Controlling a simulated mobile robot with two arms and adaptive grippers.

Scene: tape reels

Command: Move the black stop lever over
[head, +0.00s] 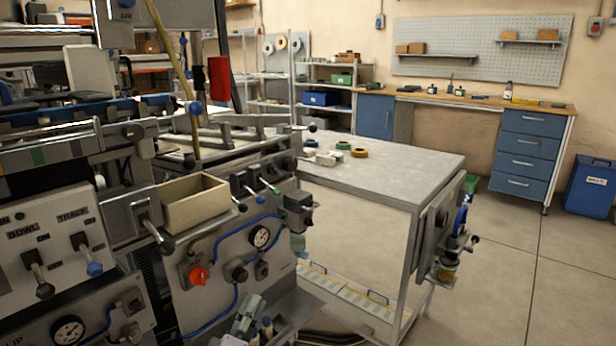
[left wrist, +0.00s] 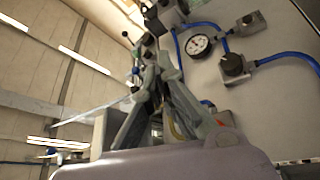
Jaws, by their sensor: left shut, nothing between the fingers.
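My left gripper (head: 254,303) is low in front of the machine's grey front panel, at the bottom middle of the head view. It is shut and empty; in the left wrist view its fingers (left wrist: 150,60) come together below some dark knobs. No label marks a stop lever, so I cannot tell for sure which one it is. A black-knobbed lever (head: 166,246) hangs left of the cream bin. Three small levers sit right of the bin, with a black knob (head: 240,207), a blue one and a green one. My gripper appears apart from them. My right gripper is not in view.
The open cream bin (head: 180,215) juts from the machine. A red rotary knob (head: 198,275), a pressure gauge (head: 260,237) and blue hoses are on the panel. A grey table (head: 400,170) with tape reels stands to the right; the floor beyond is clear.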

